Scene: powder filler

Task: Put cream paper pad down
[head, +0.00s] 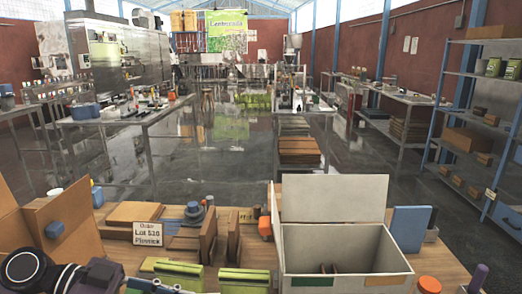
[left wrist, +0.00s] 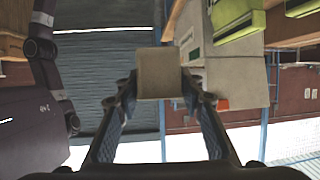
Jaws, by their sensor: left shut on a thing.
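The cream paper pad (left wrist: 160,72) is a small beige block in the left wrist view. My left gripper (left wrist: 159,86) is shut on it, with one finger against each side. In the head view, part of my left arm shows at the lower left, but I cannot make out the pad there. The wrist view is turned, so I cannot tell how high the pad is above the table (head: 455,268). My right gripper is in neither view.
A white open box (head: 345,262) stands at the front right. Green packs (head: 245,281) lie left of it. A sign (head: 148,233), brown boards (head: 208,236) and an open cardboard box (head: 62,212) crowd the left. A blue panel (head: 409,228) stands behind right.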

